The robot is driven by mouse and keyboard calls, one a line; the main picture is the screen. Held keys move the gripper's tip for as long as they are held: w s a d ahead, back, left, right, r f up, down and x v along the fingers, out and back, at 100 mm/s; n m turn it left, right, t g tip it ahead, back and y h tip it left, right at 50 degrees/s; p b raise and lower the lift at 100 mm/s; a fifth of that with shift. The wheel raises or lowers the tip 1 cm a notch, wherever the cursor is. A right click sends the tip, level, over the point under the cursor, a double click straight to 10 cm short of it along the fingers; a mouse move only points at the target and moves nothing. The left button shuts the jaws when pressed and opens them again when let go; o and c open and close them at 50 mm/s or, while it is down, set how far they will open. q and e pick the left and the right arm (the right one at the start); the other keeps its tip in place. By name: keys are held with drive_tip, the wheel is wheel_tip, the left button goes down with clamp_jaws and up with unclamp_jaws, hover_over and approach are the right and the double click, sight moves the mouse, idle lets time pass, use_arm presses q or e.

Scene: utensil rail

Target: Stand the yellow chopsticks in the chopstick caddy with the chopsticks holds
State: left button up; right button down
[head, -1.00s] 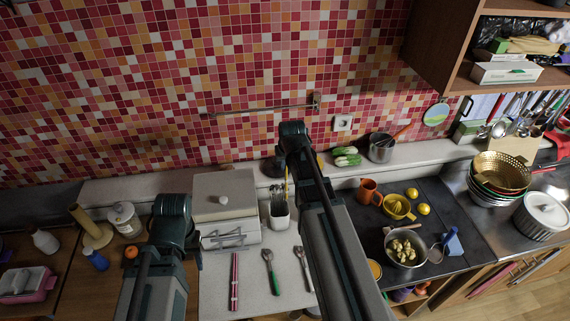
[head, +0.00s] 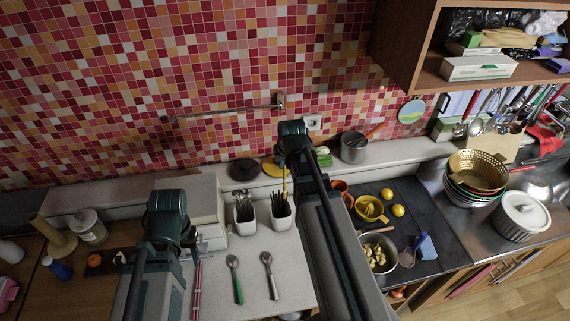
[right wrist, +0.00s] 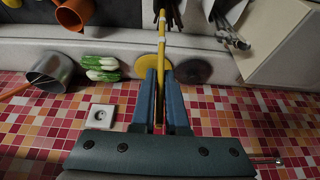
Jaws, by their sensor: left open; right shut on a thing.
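The yellow chopsticks (head: 285,185) are held steeply by my right gripper (head: 288,168), over the right of two white caddies. In the right wrist view the right gripper (right wrist: 161,112) is shut on the yellow chopsticks (right wrist: 160,55). Their far end meets dark sticks (right wrist: 174,14); I cannot tell whether it is inside the rim. The right white caddy (head: 283,223) holds thin dark sticks that look like chopsticks. The left white caddy (head: 245,228) holds dark-handled utensils. My left gripper (head: 178,232) is open, low at the left, its fingertips mostly hidden.
A green-handled spoon (head: 235,275) and a white-handled one (head: 269,272) lie before the caddies. A pale box (head: 190,195) stands at left. An orange mug (head: 341,188), yellow cup (head: 369,208) and pot (head: 379,262) stand at right. A rail (head: 225,110) crosses the wall.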

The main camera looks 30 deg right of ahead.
sight(285, 189)
drive_tip(key=shift+f+b, duration=6.55)
drive_tip(key=shift+f, duration=0.2)
drive_tip(key=c, duration=0.8)
unclamp_jaws()
drive_tip(key=shift+c, duration=0.2)
drive_tip(key=shift+r, duration=0.15)
drive_tip(key=p+v, duration=1.2)
drive_tip(key=v, duration=0.1)
drive_tip(key=shift+s+r+p, duration=0.25)
drive_tip(key=shift+p, duration=0.15)
